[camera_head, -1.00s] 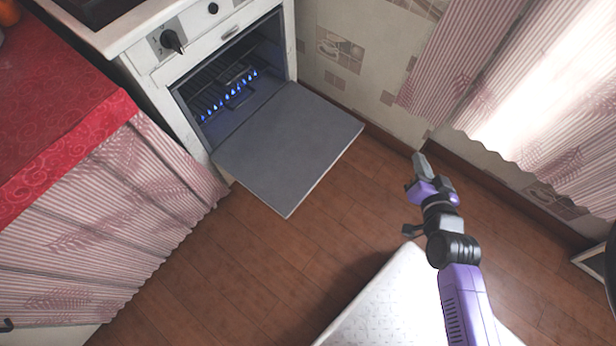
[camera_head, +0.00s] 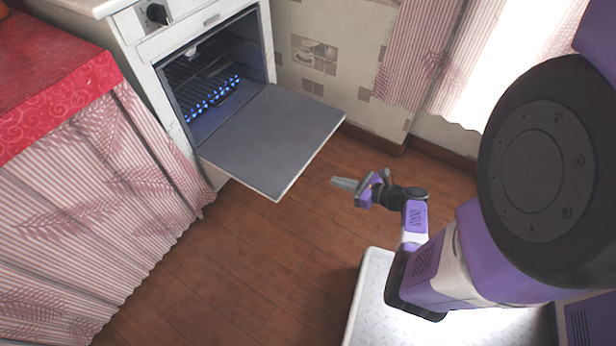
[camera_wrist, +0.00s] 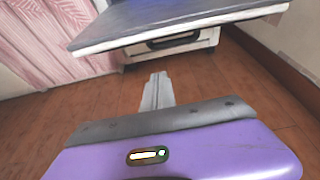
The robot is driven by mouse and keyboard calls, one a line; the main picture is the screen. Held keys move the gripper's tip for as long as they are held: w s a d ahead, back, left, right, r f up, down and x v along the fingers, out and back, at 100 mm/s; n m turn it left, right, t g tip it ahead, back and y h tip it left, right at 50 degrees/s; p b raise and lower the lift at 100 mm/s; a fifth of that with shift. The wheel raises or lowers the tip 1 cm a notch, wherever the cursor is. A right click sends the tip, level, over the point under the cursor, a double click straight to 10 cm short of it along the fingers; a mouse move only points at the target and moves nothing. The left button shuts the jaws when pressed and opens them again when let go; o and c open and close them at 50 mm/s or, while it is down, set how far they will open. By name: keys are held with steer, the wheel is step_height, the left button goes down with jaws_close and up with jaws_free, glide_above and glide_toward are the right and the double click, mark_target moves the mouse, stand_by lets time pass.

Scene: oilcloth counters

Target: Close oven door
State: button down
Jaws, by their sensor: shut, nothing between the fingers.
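The oven door (camera_head: 272,140) hangs open, folded down to about level in front of the white oven (camera_head: 196,30). Blue flames (camera_head: 212,98) burn inside the oven cavity below a rack. My gripper (camera_head: 336,183) is shut and empty, to the right of the door's front edge and apart from it, over the floor. In the wrist view the door's edge (camera_wrist: 180,36) crosses the top, above and beyond my shut fingertips (camera_wrist: 158,80). The oven's lower front shows beneath the door there.
A counter with a red oilcloth (camera_head: 50,80) and a striped pink curtain (camera_head: 120,190) stands left of the oven. A tiled wall (camera_head: 315,60) and curtained window (camera_head: 480,60) are at the back right. Brown wooden floor (camera_head: 250,260) is clear in front of the door.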

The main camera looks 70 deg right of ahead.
steer(key=b+x, duration=0.5)
steer(key=x, duration=0.5)
steer(key=shift+a+r+p, duration=0.15)
steer(key=shift+r+p, duration=0.5)
steer(key=shift+r, duration=1.25)
steer(key=shift+r, duration=0.15)
